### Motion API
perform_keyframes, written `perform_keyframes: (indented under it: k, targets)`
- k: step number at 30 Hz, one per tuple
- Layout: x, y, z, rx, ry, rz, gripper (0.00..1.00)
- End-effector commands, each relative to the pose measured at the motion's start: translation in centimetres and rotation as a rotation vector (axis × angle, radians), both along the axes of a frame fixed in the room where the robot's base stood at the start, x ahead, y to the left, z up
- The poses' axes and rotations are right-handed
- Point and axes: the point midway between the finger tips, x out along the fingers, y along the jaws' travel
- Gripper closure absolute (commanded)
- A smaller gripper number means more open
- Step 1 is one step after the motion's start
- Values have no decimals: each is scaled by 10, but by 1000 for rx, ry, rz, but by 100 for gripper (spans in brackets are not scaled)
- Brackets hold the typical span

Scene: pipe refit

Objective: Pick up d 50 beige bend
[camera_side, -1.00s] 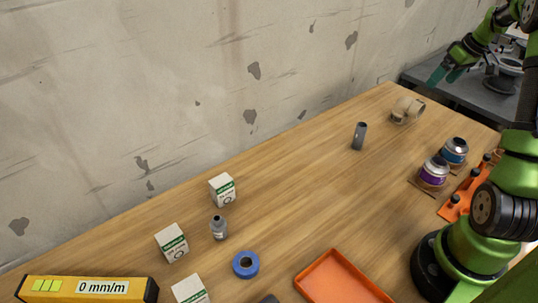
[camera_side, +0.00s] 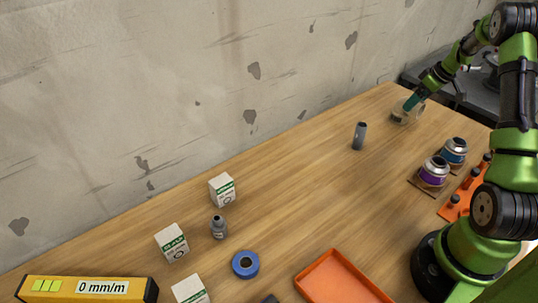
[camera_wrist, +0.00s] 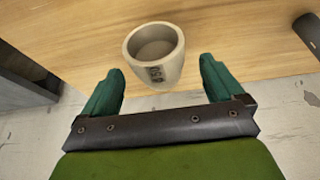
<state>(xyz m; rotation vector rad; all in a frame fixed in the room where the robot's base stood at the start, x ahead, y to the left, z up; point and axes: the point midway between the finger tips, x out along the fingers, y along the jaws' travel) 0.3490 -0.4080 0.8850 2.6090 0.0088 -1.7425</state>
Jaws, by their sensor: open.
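The beige bend (camera_side: 399,116) lies at the far end of the wooden table in the side view, partly hidden by my gripper (camera_side: 411,104). In the wrist view the beige bend (camera_wrist: 157,55) shows a round open mouth and a dark "D50" style marking on its side. My gripper (camera_wrist: 160,88) is open, with its green fingers to the left and right of the bend's near part. The bend is slightly beyond the fingertips in that view, and I cannot tell whether they touch it.
A grey pipe piece (camera_side: 359,136) stands upright nearby; a dark cylinder (camera_wrist: 309,32) shows at the wrist view's right. Two cans (camera_side: 434,171) stand near my base. White boxes (camera_side: 222,190), blue tape (camera_side: 245,264) and an orange tray (camera_side: 335,280) are nearer. The table's middle is clear.

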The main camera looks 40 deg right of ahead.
Motion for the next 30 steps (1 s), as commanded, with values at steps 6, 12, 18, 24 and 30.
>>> perform_keyframes:
  k: [6, 12, 18, 24, 30]
  targets:
    - [12, -1, -31, 2, 3, 1, 6]
    - [19, -1, -45, 1, 1, 0, 6]
    - [19, -1, -45, 0, 0, 0, 6]
    - [18, -1, -45, 0, 0, 0, 36]
    - [19, -1, -44, 0, 0, 0, 65]
